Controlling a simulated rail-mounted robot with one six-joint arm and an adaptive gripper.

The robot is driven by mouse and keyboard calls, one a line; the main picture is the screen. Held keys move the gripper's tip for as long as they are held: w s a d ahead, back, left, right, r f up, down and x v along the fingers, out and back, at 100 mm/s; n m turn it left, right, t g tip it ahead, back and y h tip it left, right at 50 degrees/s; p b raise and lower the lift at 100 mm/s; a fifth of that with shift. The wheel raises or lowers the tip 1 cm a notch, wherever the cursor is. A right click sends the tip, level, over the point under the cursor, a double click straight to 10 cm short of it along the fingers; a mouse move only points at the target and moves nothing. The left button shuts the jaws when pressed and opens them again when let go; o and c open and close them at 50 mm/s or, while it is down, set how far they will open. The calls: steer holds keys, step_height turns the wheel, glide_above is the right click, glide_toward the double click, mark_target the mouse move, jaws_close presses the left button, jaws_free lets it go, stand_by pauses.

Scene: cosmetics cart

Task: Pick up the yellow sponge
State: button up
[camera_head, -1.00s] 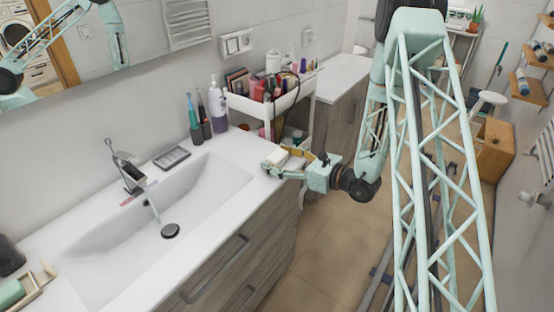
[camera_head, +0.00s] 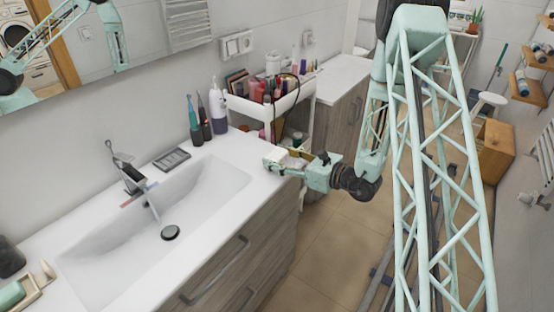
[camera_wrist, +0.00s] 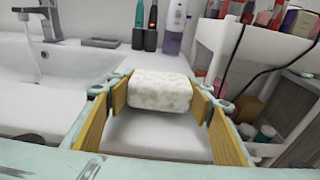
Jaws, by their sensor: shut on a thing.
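A pale, off-white block with a mottled, porous surface (camera_wrist: 160,91) sits between the yellow-padded fingers of my gripper (camera_wrist: 162,100) in the wrist view. It looks like the sponge, though it appears more cream than yellow here. The fingers are shut on its two ends. In the head view my gripper (camera_head: 286,162) is at the right end of the white counter, low and level, mostly hiding the sponge. I cannot tell whether the sponge touches the counter.
The white counter (camera_head: 228,150) holds a sink (camera_head: 130,235) with running water, a black soap tray (camera_head: 171,159), toothbrushes (camera_head: 194,118) and a pump bottle (camera_head: 218,108). A white cart (camera_head: 245,106) with cosmetics stands just behind my gripper. Open floor lies right of the counter.

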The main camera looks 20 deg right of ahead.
step_height(320, 180, up, 2)
steer(key=shift+r, duration=0.2)
steer(key=shift+s+d+r, duration=0.1)
steer(key=shift+s+d, duration=0.05)
steer(key=shift+d, duration=0.05)
steer(key=f+p+v, duration=0.1)
steer(key=v, duration=1.4)
steer(key=shift+d+p, duration=0.35)
steer(key=shift+d, duration=0.2)
